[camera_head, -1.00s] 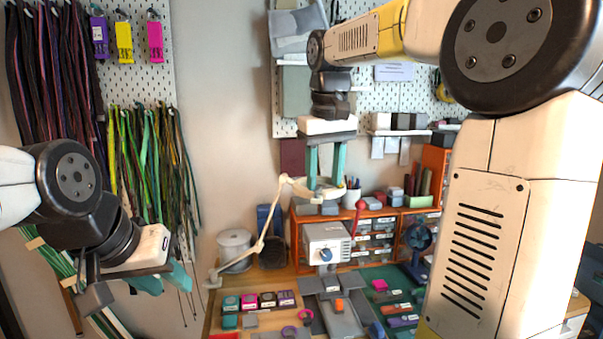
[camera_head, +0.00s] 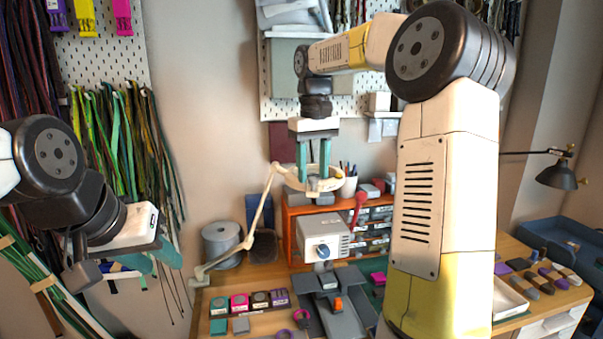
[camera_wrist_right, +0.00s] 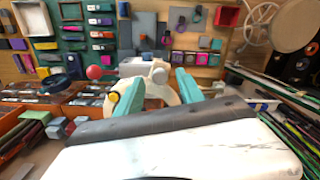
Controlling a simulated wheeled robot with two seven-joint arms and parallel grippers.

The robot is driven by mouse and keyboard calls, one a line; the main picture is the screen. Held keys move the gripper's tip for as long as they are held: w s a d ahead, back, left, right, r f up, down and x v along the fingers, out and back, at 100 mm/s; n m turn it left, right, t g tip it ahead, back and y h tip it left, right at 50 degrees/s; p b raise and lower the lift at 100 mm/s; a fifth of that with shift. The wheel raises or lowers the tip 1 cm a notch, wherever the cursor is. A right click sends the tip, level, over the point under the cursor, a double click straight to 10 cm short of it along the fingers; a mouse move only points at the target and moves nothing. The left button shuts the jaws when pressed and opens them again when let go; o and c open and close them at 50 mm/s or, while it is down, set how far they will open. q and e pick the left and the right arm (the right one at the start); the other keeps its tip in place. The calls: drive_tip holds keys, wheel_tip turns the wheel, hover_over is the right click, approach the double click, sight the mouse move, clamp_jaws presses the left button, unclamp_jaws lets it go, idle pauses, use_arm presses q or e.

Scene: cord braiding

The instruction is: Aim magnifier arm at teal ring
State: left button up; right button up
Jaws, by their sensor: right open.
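The cream jointed magnifier arm (camera_head: 256,222) is clamped at the bench's left edge. Its elbow is bent, and its ring-shaped head (camera_head: 327,185) hangs above the orange drawer unit. My right gripper (camera_head: 314,177) points down at the head, its teal fingers open. In the right wrist view, the pale magnifier head (camera_wrist_right: 158,91) lies between the spread fingers, with a yellow knob (camera_wrist_right: 113,97) at its left; I cannot tell whether they touch it. I cannot make out a teal ring for certain.
A white box with a blue knob (camera_head: 323,239) stands mid-bench, beside the orange drawer unit (camera_head: 290,213). A grey spool (camera_head: 221,240) stands behind the magnifier arm. Several coloured tiles (camera_head: 240,301) and a purple ring (camera_head: 302,315) lie in front. Cords hang at left.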

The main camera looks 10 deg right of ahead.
drive_tip(key=shift+f, duration=0.5)
clamp_jaws()
idle(1.1)
